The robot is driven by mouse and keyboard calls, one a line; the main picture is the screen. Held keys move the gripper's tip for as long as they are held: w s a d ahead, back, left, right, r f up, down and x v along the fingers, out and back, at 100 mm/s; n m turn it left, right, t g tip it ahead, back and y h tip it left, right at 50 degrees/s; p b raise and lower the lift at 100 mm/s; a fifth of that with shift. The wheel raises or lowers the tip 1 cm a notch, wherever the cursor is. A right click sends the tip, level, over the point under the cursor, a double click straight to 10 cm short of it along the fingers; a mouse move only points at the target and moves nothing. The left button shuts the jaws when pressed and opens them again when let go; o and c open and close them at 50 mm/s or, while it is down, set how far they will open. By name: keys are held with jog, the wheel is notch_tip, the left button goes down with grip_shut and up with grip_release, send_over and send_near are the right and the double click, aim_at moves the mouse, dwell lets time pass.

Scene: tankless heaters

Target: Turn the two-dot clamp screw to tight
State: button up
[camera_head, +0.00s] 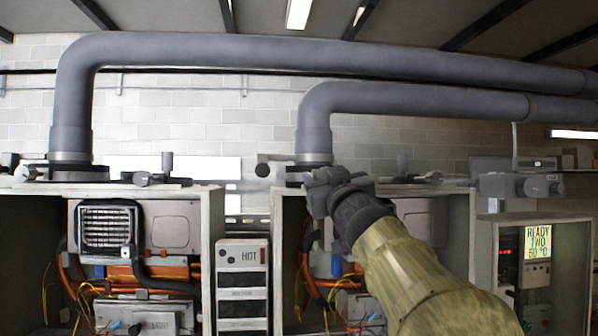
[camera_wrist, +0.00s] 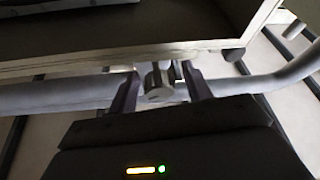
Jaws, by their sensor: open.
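My gripper (camera_head: 318,190) reaches up to the top of the middle cabinet, below the collar of the shorter grey pipe. In the wrist view my gripper (camera_wrist: 160,88) is open, one dark finger on each side of a short grey cylindrical knob (camera_wrist: 158,84). The knob sits between the fingers with a small gap visible on each side. It looks like a clamp screw, but I see no dot marks on it, so I cannot tell whether it is the two-dot one. In the head view my gripper and arm hide this knob.
Grey pipe (camera_head: 330,55) and a shorter pipe (camera_head: 420,100) run above the open cabinets (camera_head: 212,255). Similar fittings (camera_head: 145,179) stand on the left cabinet top, and a dark knob (camera_head: 263,170) is left of my gripper. A lit sign (camera_head: 538,241) reads READY TWO 50 °C.

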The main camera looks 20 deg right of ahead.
jog(key=shift+w+r, duration=0.1)
jog(key=shift+s, duration=0.25)
jog(key=shift+c, duration=0.6)
jog(key=c, duration=0.8)
jog(key=shift+c, duration=0.2)
